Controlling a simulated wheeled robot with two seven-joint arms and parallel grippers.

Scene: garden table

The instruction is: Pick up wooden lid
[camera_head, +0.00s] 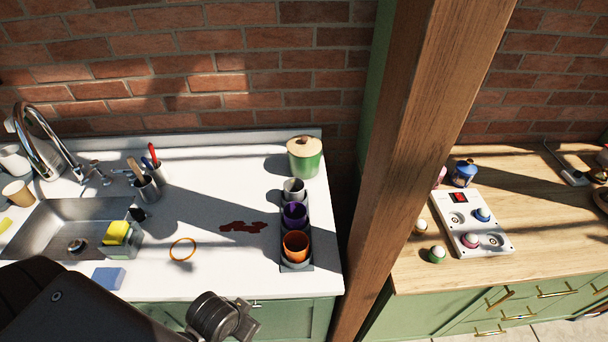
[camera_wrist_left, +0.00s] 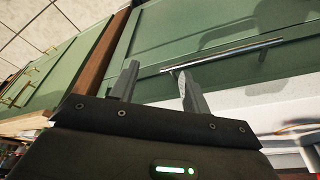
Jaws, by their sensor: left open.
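The wooden lid (camera_head: 304,144) sits on top of a green canister (camera_head: 305,162) at the back right of the white counter in the head view. It has a small brown knob. My left gripper shows in the left wrist view (camera_wrist_left: 157,82), its two fingers apart and empty, with green cabinet fronts beyond them. In the head view part of my left arm (camera_head: 222,318) is at the counter's front edge, well in front of the lid. The lid does not show in the wrist view. My right gripper is in neither view.
A dark tray holds a grey, a purple (camera_head: 294,214) and an orange cup (camera_head: 296,245) in front of the canister. A wooden post (camera_head: 410,150) stands to the right.

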